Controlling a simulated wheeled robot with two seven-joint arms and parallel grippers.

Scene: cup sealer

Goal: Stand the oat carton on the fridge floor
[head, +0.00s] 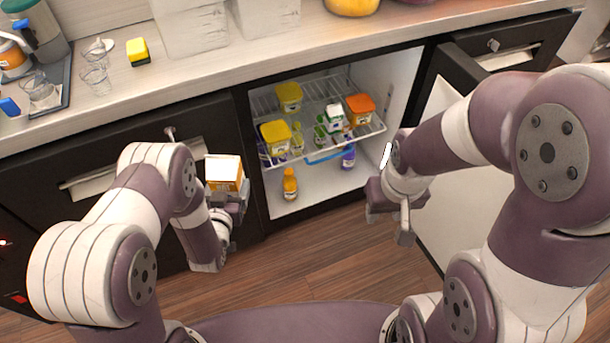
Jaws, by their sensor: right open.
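An orange carton with a white top (224,170), which fits the oat carton, is held by my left gripper (230,203). The gripper grips its lower part, in front of the dark cabinet and left of the fridge opening. The label is too small to read. The fridge is open, and its white floor (318,187) shows below the wire shelf. My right gripper (388,214) is open and empty, in front of the right side of the fridge opening, by the open door.
An orange bottle (290,185) stands at the left of the fridge floor and a purple bottle (348,157) further back right. The wire shelf (320,153) above holds several tubs and bottles. The open fridge door (440,180) is at the right. The middle front floor is clear.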

